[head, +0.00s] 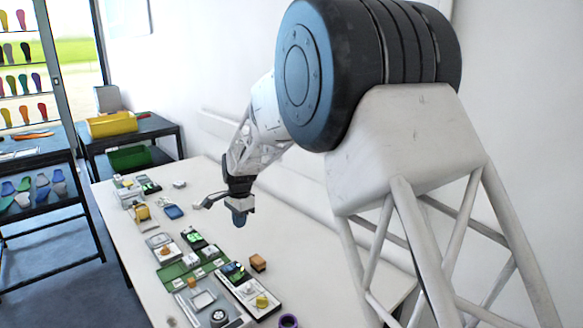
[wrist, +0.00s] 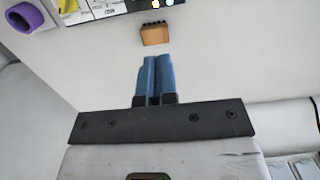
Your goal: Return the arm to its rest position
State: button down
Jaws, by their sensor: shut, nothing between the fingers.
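My gripper (head: 240,218) hangs from my arm above the white table (head: 262,292) in the head view, pointing down. In the wrist view its two blue fingers (wrist: 154,62) lie side by side, touching, with nothing between them. My white arm comes in from the upper right of the head view. A small tan block (head: 258,262) lies on the table nearer the camera than the gripper. It also shows in the wrist view (wrist: 155,34), beyond the fingertips and apart from them.
Several small devices and a green board (head: 187,268) cover the table's left side. A purple ring (head: 289,321) lies at the near edge. A yellow bin (head: 112,124) stands on a dark table behind. Shelves of colored insoles (head: 40,188) stand at left. The table strip by the wall is clear.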

jog(key=s+d+r+n, duration=0.1)
jog(key=s+d+r, duration=0.45)
jog(key=d, duration=0.25)
jog(key=s+d+r+n+t, duration=0.1)
jog(key=s+d+r+n, duration=0.1)
jog(key=s+d+r, duration=0.4)
jog(key=s+d+r+n, duration=0.1)
jog(key=s+d+r, duration=0.2)
jog(key=s+d, duration=0.55)
jog(key=s+d+n, duration=0.1)
jog(key=s+d, duration=0.4)
jog(key=s, duration=0.4)
jog(key=s+d+f+n+t, duration=0.1)
jog(key=s+d+n, duration=0.1)
jog(key=s+d, duration=0.4)
jog(key=s+d+f+n+t, duration=0.1)
jog(key=s+d, duration=0.5)
jog(key=s, duration=0.6)
jog(key=shift+d+n+h, duration=0.15)
jog(key=shift+n+h, duration=0.15)
jog(key=shift+h, duration=0.1)
jog(key=shift+w+f, duration=0.1)
